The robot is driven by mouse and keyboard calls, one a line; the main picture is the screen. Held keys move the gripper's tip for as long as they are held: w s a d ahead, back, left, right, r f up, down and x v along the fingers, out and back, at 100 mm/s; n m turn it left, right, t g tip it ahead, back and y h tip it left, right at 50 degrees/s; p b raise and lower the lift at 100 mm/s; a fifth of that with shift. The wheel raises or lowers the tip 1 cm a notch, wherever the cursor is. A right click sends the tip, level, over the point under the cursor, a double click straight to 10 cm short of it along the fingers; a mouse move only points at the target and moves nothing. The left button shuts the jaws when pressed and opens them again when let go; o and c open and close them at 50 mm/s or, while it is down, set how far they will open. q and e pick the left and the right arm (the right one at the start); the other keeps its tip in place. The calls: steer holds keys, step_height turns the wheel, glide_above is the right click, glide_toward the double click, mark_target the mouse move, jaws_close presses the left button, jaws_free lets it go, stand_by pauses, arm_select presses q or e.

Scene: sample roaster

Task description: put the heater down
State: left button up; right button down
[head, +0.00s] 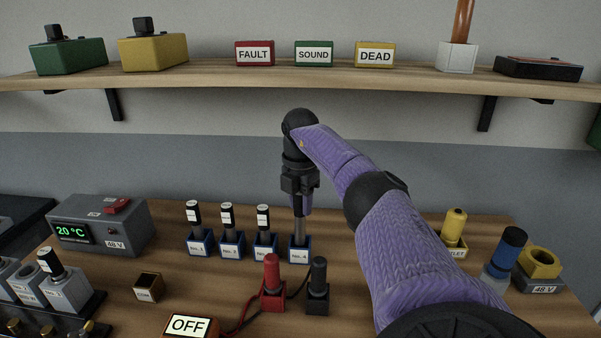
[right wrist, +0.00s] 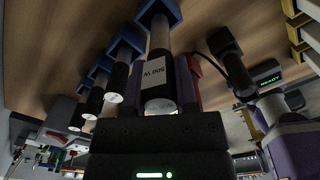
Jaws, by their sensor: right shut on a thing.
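My right gripper (head: 299,206) points straight down and is shut on a heater (head: 299,228), a grey metal rod with a black top. The rod's lower end reaches the blue holder marked No. 4 (head: 300,251); I cannot tell whether it is fully seated. In the right wrist view the held heater (right wrist: 155,75) shows a white "500 W" label between the fingers, with its rod running toward a blue holder (right wrist: 158,10). Three similar heaters stand upright in blue holders to the left, the nearest being the third heater (head: 264,222). My left gripper is not in view.
Red (head: 272,280) and black (head: 318,285) upright handles with cables stand in front of the holders. A grey box reading 20 °C (head: 100,225) stands left, an OFF sign (head: 188,326) in front, and a yellow cylinder (head: 454,226) right. A shelf (head: 200,77) runs above.

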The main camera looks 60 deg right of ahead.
mark_target(301, 218)
step_height(301, 218, down, 4)
steer(key=shift+f+b, duration=0.2)
steer(key=shift+b, duration=0.6)
steer(key=shift+w+d+f, duration=0.1)
steer(key=shift+d, duration=0.1)
steer(key=shift+c, duration=1.9)
jaws_free()
